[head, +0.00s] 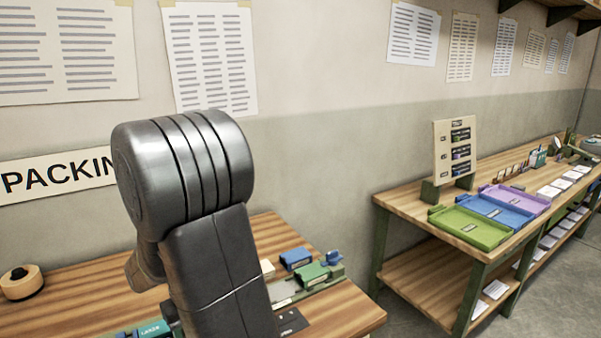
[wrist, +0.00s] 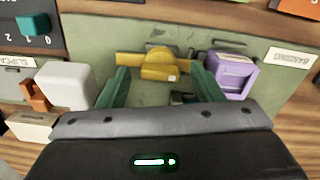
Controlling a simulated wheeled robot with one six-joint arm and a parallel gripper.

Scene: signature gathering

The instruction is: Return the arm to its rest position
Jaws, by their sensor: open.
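My gripper (wrist: 160,76) shows in the wrist view, its two green fingers spread apart with nothing held between them. Beyond the fingertips a yellow object (wrist: 160,66) lies on a green tray or board (wrist: 125,35). A purple block-like item (wrist: 236,76) sits to the right of the right finger. A white block (wrist: 67,84) is to the left of the left finger. In the head view my arm is folded up in front of the workbench (head: 80,300), and the gripper itself is not visible there.
Blue (head: 296,258) and green (head: 311,275) blocks sit on the near bench, right of my arm. A tape roll (head: 21,282) lies at left. A second bench at right holds green (head: 470,228), blue and purple trays and an upright board (head: 455,150). Bare floor lies between the benches.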

